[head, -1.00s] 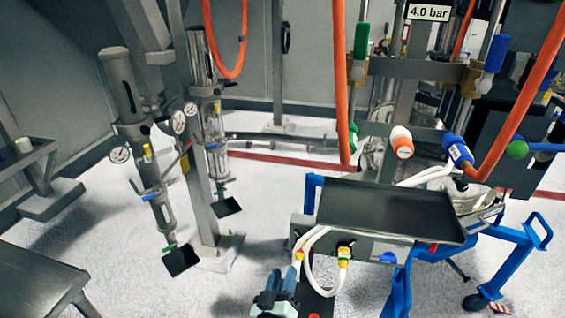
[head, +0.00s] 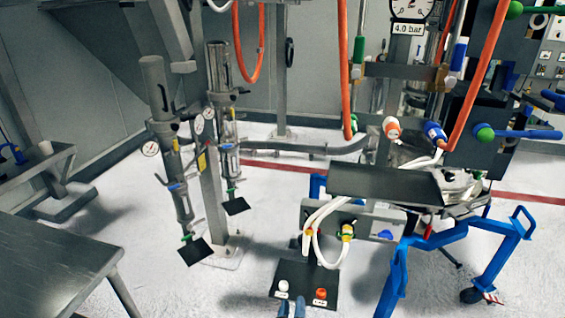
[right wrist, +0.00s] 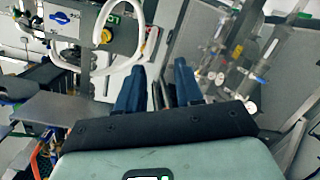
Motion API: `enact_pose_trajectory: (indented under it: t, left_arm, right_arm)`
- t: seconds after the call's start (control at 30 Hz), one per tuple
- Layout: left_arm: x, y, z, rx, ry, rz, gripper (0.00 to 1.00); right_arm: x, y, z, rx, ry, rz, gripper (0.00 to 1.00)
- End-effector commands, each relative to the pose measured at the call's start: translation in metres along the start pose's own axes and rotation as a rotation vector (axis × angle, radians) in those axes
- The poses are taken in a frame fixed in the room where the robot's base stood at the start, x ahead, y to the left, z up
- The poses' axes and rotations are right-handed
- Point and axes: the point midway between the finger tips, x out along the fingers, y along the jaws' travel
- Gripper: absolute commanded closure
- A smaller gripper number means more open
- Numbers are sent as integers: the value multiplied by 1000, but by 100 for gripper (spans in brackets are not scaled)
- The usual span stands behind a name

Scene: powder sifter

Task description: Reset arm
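My right gripper (head: 291,309) shows at the bottom edge of the head view, only its blue fingertips in the picture. My left gripper is not in view.
A blue-framed cart (head: 399,262) with a dark tray (head: 385,184) stands right of centre, with white hoses (head: 313,222) in front. Sifter columns (head: 166,140) stand at left. A grey table (head: 50,262) fills the lower left.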

Motion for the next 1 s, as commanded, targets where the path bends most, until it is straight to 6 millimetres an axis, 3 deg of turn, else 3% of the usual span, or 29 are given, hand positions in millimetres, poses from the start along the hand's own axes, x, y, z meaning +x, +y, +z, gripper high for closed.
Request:
enact_pose_trajectory:
  t: [0.03, 0.13, 0.27, 0.37, 0.4, 0.5, 0.6, 0.73, 0.83, 1.0]
  left_arm:
    - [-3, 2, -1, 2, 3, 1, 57]
    - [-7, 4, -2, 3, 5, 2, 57]
    - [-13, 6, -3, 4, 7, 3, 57]
    - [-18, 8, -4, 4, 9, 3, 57]
    - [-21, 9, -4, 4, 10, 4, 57]
    - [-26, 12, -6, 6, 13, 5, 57]
    - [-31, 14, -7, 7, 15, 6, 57]
    - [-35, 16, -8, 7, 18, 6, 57]
    - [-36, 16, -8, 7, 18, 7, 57]
    - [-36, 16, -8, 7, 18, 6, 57]
  right_arm:
    - [6, 1, 27, 11, -58, -35, 64]
    - [9, -5, 79, 58, -180, -123, 64]
    - [-4, -10, 162, 153, -401, -245, 64]
    - [-34, -13, 231, 262, -625, -333, 64]
    - [-52, -14, 257, 311, -723, -365, 64]
    - [-104, -15, 308, 444, -968, -427, 64]
    - [-158, -17, 338, 568, -1188, -469, 64]
    - [-211, -18, 354, 685, -1391, -498, 64]
    - [-232, -19, 356, 731, -1472, -507, 64]
    - [-240, -19, 357, 746, -1501, -512, 64]
